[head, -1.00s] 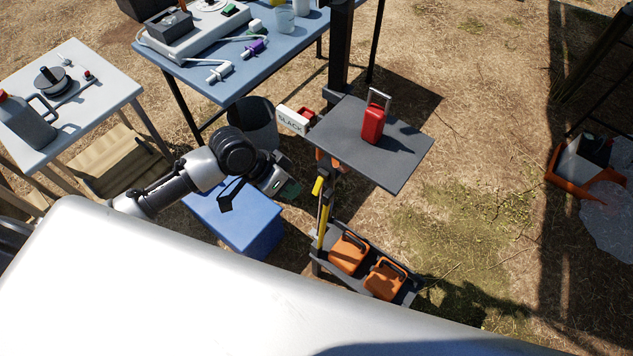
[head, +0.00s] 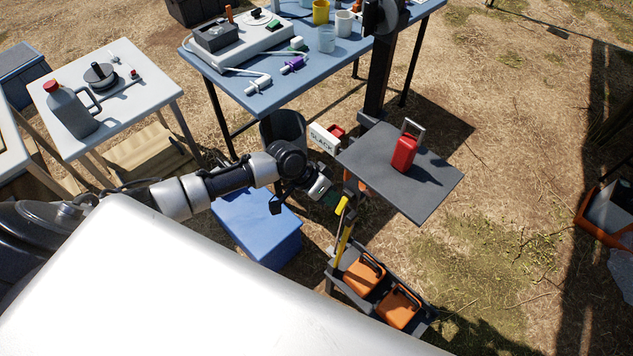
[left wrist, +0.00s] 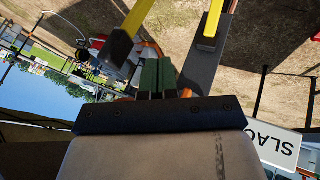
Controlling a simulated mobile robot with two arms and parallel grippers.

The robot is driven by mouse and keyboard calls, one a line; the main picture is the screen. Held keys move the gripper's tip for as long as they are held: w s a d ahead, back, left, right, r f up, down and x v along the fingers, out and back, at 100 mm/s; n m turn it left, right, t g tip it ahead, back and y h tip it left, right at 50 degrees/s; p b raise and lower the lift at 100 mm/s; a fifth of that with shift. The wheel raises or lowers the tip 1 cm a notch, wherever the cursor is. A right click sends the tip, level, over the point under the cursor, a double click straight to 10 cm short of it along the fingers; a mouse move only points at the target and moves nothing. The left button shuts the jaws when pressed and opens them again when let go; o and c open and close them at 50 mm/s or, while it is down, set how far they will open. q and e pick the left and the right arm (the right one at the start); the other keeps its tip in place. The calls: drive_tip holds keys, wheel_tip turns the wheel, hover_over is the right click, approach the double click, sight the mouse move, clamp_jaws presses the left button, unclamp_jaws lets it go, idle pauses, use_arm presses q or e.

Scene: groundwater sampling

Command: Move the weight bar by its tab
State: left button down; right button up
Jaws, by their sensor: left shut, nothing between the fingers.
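A yellow bar (head: 345,232) stands on the dark stand beside the post. A short yellow tab (head: 342,205) shows near its top. I cannot tell for sure which yellow part belongs to the weight bar. In the left wrist view a yellow bar (left wrist: 137,20) and a yellow tab (left wrist: 208,40) lie beyond the fingertips, apart from them. My left gripper (head: 328,197) is just left of the tab in the head view. Its green fingers (left wrist: 157,78) are shut with nothing between them. My right gripper is not in view.
A white SLACK sign (head: 324,139) is close above my left gripper. A grey shelf (head: 432,195) with a red canister (head: 404,154) is to the right. Orange weights (head: 398,306) sit in the lower tray. A blue box (head: 255,228) stands below my arm.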

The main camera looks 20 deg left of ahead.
use_arm(q)
drive_tip(key=shift+s+d+p, duration=0.2)
drive_tip(key=shift+s+d, duration=0.05)
drive_tip(key=shift+d, duration=0.35)
drive_tip(key=shift+s+d+p, duration=0.25)
drive_tip(key=shift+d, duration=0.35)
drive_tip(key=shift+s+d+p, duration=0.2)
drive_tip(key=shift+s+d, duration=0.05)
drive_tip(key=shift+d, duration=0.35)
